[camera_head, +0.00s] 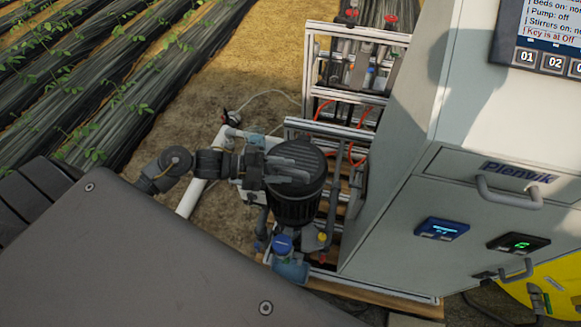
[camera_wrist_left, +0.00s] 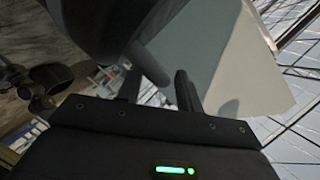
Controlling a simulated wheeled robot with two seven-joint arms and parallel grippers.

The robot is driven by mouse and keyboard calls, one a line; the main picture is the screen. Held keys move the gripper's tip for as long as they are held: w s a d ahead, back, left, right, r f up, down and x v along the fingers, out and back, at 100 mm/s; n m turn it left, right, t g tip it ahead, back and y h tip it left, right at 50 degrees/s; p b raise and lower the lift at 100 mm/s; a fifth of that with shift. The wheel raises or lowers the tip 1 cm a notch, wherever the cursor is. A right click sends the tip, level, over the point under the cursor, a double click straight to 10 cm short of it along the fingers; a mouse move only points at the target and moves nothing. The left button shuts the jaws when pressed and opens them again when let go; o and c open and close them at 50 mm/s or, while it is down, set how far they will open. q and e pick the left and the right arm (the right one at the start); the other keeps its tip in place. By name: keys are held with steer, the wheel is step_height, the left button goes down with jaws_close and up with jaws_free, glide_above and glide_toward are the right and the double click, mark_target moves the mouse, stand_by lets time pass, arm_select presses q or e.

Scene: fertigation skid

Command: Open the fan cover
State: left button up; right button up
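The fan cover (camera_head: 303,149) is the dark round top of the black ribbed pump motor (camera_head: 297,208), standing left of the cabinet. My left gripper (camera_head: 298,172) reaches in from the left, its grey fingers over the cover's near left side. In the left wrist view the two fingers (camera_wrist_left: 157,92) stand apart, and a large dark rounded shape (camera_wrist_left: 105,25), apparently the cover, is close beyond them. A grey bar crosses between the fingers; I cannot tell whether they touch it or the cover. My right gripper is not in view.
A grey cabinet (camera_head: 400,200) with handles stands close to the right of the motor. An aluminium frame (camera_head: 350,130) with red hoses is behind it. A blue-capped fitting (camera_head: 283,245) is in front. White pipe (camera_head: 190,198) lies left, with open soil beyond.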

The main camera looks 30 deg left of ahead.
arm_select(q)
steer(key=shift+x, duration=1.1)
jaws_close()
